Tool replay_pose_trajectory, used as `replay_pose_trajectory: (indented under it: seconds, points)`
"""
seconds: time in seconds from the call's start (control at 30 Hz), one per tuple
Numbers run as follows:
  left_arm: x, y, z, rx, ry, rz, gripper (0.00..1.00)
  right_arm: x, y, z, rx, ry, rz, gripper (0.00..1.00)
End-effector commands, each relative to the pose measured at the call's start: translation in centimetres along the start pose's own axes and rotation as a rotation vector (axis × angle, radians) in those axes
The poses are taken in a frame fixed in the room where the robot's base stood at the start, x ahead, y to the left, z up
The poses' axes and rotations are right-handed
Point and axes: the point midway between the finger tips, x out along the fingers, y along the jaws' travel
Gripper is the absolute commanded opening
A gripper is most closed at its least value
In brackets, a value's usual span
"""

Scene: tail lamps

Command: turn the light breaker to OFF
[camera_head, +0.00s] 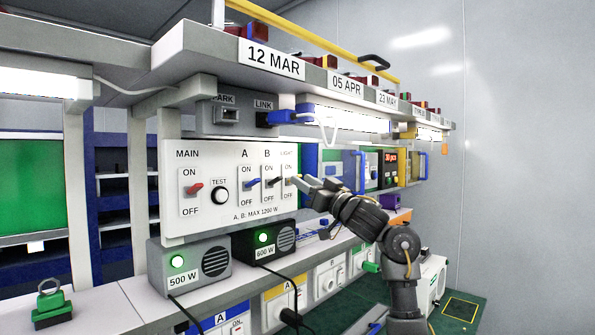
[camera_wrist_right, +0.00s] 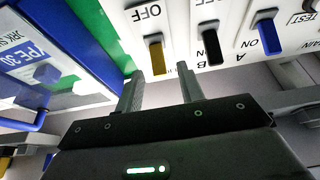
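The breaker panel (camera_head: 215,222) carries MAIN, TEST, A, B and LIGHT controls. The LIGHT breaker's yellow lever (camera_wrist_right: 154,53) shows in the right wrist view, its tip pointing away from the OFF label. My right gripper (camera_head: 296,183) is at the panel's right end, in front of the LIGHT breaker, and partly hides it. In the right wrist view the gripper (camera_wrist_right: 160,87) is open and empty, its fingertips just short of the yellow lever and to either side of it. My left gripper is not in view.
B's black lever (camera_wrist_right: 211,46) and A's blue lever (camera_wrist_right: 267,35) sit beside the yellow one. MAIN has a red lever (camera_head: 194,189). Two boxes marked 500 W (camera_head: 184,281) and 600 W (camera_head: 244,242) stand below with green lights. A dated shelf (camera_head: 205,58) overhangs the panel.

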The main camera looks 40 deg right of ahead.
Motion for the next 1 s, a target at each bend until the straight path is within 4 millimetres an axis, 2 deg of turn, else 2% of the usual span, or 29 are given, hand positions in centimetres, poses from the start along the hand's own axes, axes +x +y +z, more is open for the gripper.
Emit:
replay_pose_trajectory:
  seconds: [0.1, 0.23, 0.6, 0.9, 1.0]
  points:
    - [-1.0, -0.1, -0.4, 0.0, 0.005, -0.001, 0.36, 1.9, 0.0, -0.3, 0.002, 0.0, 0.0, 0.38]
    - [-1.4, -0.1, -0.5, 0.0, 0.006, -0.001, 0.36, 3.0, 0.1, -0.2, 0.001, 0.001, 0.001, 0.38]
    - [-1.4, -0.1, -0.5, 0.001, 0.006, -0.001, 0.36, 3.4, 0.1, 0.0, -0.002, 0.0, 0.002, 0.38]
    - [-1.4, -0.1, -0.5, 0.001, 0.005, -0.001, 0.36, 3.4, 0.1, 0.0, -0.002, 0.0, 0.002, 0.0]
    - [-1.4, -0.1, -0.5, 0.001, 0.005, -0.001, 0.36, 3.4, 0.1, 0.0, -0.002, 0.0, 0.002, 0.0]
